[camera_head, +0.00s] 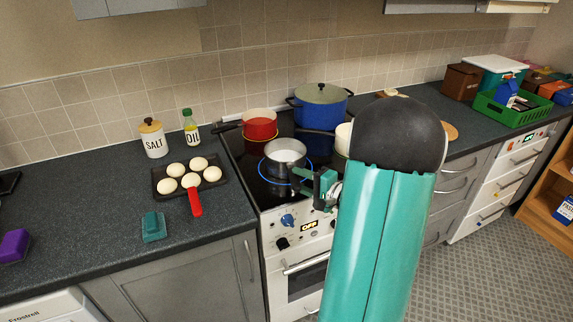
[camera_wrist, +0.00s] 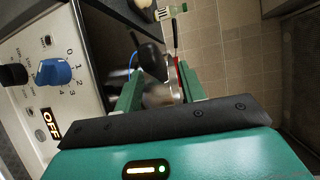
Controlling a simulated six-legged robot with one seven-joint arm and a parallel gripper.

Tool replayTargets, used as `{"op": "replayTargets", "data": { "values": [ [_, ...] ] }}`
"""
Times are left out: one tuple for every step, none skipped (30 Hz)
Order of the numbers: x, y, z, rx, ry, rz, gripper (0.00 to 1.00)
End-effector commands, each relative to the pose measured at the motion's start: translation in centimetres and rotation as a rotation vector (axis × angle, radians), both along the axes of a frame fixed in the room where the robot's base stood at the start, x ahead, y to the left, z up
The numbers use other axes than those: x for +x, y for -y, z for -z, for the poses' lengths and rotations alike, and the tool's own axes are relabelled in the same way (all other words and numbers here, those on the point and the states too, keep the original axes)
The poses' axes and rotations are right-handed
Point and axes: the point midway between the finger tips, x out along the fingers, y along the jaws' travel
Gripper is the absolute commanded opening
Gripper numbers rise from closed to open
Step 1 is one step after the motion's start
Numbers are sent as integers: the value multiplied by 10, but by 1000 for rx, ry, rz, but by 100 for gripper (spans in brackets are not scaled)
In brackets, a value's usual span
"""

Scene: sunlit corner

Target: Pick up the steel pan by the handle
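The steel pan (camera_head: 286,151) sits on the cooktop on the front burner, inside a blue ring, in the head view. My gripper (camera_head: 312,184) is just in front and to the right of it, above the stove's front edge. In the wrist view my gripper (camera_wrist: 160,88) has its two green fingers apart, with shiny steel of the pan (camera_wrist: 160,95) showing between and beyond them. A dark shape lies past the fingertips; I cannot tell if it is the handle. The handle is not clear in the head view, and contact cannot be told.
A red pan (camera_head: 259,127) and a blue pot (camera_head: 321,104) stand behind. A cream pot (camera_head: 342,138) is partly hidden by my arm. A tray of pale round items (camera_head: 158,187), a salt jar (camera_head: 153,140) and an oil bottle (camera_head: 190,128) are left on the counter. Stove knobs (camera_head: 287,220) face forward.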

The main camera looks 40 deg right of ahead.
Motion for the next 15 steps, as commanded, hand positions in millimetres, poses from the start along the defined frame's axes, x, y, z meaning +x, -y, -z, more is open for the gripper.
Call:
{"op": "replayTargets", "data": {
  "values": [
    [9, -2, 2, 1, 0, -4, 40],
    [14, -3, 2, 1, 0, -4, 40],
    [19, -4, 3, 0, 0, -3, 40],
    [21, -4, 3, 0, 0, -3, 40],
    [23, -4, 3, 0, 0, -2, 40],
    [25, -4, 3, -1, 0, -1, 40],
    [25, -4, 3, -1, 0, -1, 40],
    [25, -4, 3, -1, 0, -1, 40],
    [25, -4, 3, -1, 0, 0, 40],
    [25, -4, 3, -1, 0, 0, 40],
    [25, -4, 3, -1, 0, -1, 40],
    [25, -4, 3, -1, 0, -1, 38],
    [25, -4, 3, -1, 0, -1, 32],
    [25, -4, 3, -1, 0, -1, 26],
    [25, -4, 3, -1, 0, -1, 18]
  ]
}}
